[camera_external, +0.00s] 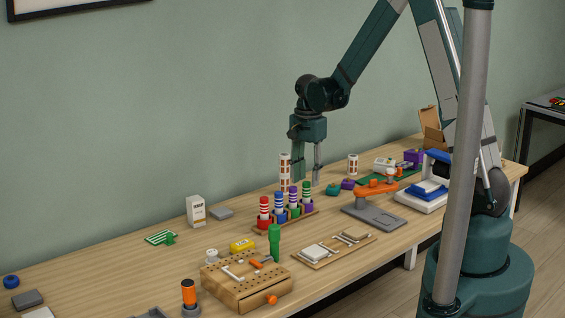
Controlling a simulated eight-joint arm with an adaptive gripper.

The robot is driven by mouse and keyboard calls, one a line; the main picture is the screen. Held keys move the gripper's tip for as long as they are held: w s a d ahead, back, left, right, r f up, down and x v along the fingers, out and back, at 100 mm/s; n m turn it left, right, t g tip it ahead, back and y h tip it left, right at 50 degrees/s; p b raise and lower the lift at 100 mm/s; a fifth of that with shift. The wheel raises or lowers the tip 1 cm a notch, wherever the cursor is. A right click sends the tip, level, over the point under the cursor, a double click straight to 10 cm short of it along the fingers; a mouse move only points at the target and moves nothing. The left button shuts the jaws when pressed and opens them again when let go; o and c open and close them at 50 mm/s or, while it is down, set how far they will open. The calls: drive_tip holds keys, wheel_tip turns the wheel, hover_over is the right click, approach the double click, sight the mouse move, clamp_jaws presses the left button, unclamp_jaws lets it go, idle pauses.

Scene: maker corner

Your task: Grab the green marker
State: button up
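Nothing shows between the fingers. The exact gap in depth cannot be told from this one view.
A plain green upright object (274,243) stands by a wooden pegboard box (247,287) in front. A brown-and-white cylinder (285,172) stands behind the rack. An orange-and-grey stand (376,203) is to the right.

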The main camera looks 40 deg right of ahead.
sight(307, 182)
drive_tip(key=shift+f+b, duration=0.4)
drive_tip(key=shift+f, duration=2.2)
drive_tip(key=shift+c, duration=0.7)
drive_tip(key=c, duration=0.8)
